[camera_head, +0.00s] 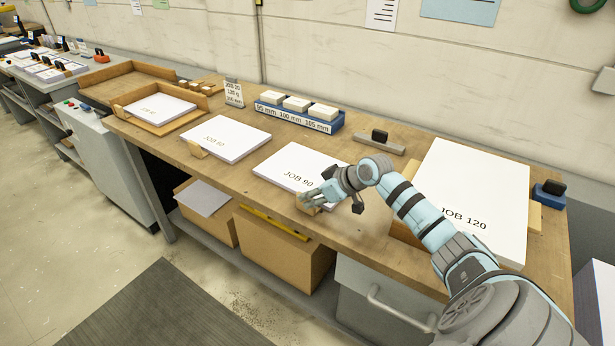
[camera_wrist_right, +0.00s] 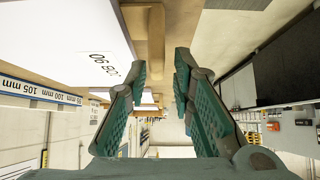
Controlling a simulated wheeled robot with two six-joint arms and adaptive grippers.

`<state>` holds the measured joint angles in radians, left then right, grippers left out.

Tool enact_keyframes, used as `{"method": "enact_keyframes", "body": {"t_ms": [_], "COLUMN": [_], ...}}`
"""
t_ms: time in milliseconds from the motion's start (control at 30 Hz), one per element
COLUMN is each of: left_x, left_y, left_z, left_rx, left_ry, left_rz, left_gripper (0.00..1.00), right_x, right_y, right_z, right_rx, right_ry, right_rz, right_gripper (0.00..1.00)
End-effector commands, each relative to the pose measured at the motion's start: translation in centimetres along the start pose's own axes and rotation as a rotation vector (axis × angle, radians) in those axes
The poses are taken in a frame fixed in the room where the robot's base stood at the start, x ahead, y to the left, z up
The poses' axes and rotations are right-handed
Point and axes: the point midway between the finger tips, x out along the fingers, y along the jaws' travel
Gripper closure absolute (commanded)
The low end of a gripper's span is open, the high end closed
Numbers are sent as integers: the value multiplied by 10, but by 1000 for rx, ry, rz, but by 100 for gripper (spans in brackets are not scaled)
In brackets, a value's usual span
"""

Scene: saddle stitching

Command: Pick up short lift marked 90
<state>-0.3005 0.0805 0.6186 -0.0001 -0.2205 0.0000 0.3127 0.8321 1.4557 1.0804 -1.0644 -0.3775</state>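The white paper stack marked JOB 90 (camera_head: 290,165) lies flat on the wooden bench, left of the larger JOB 120 stack. My right gripper (camera_head: 312,199) is at its front right edge and partly covers that edge, with a small wooden block (camera_head: 305,208) beside the fingers. In the right wrist view the JOB 90 stack (camera_wrist_right: 75,30) is at upper left. There the right gripper (camera_wrist_right: 163,72) is open, with nothing visibly held between its fingers. I cannot tell whether a finger touches the stack. My left gripper is not in view.
The JOB 120 stack (camera_head: 475,190) lies right of my right arm. Another paper stack (camera_head: 225,138) lies to the left, and a wooden tray (camera_head: 196,117) farther left. A blue rack labelled in mm (camera_head: 300,121) and a grey block with black knob (camera_head: 378,143) stand behind.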

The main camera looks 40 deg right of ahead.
Motion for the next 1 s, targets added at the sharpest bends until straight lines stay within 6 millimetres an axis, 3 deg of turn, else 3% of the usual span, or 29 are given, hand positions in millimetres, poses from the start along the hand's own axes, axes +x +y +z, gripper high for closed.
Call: {"method": "enact_keyframes", "body": {"t_ms": [300,500,667,1000], "left_x": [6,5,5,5], "left_y": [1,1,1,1], "left_z": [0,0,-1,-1], "left_rx": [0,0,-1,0], "left_ry": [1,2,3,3], "left_rz": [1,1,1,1], "left_gripper": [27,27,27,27], "right_x": [51,52,51,50], "right_y": [3,4,4,4], "right_z": [-3,-3,-3,-5], "right_rx": [2,-1,-1,-4], "right_ry": [1,-1,-1,4], "right_rz": [0,2,2,4], "right_gripper": [78,78,100,100]}}
